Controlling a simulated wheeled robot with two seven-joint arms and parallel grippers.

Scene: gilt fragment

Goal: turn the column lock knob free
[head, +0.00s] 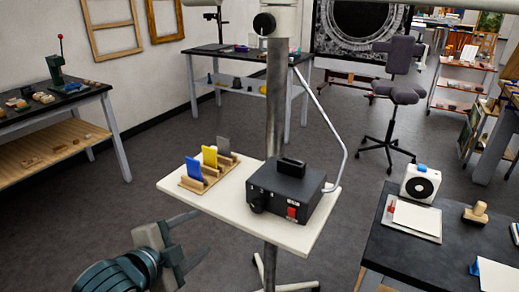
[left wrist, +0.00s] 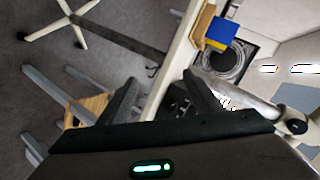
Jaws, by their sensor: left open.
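The column lock knob (head: 264,24) is round and black, on the pale collar at the top of the grey metal column (head: 274,100) in the head view. In the left wrist view a dark knob (left wrist: 297,127) shows beside the column at the right. My left gripper (head: 200,238) is at the lower left of the head view, in front of and left of the stand's tray. In the left wrist view it (left wrist: 160,87) is open, with nothing between its fingers. It is apart from the knob and well below it. My right gripper is not in view.
The stand's white tray (head: 225,212) carries a black box (head: 288,190) and a wooden rack (head: 194,184) with coloured cards. A bent pale rod (head: 325,115) rises right of the column. A dark workbench (head: 430,250) stands at the lower right. Open floor (head: 140,205) lies left of the tray.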

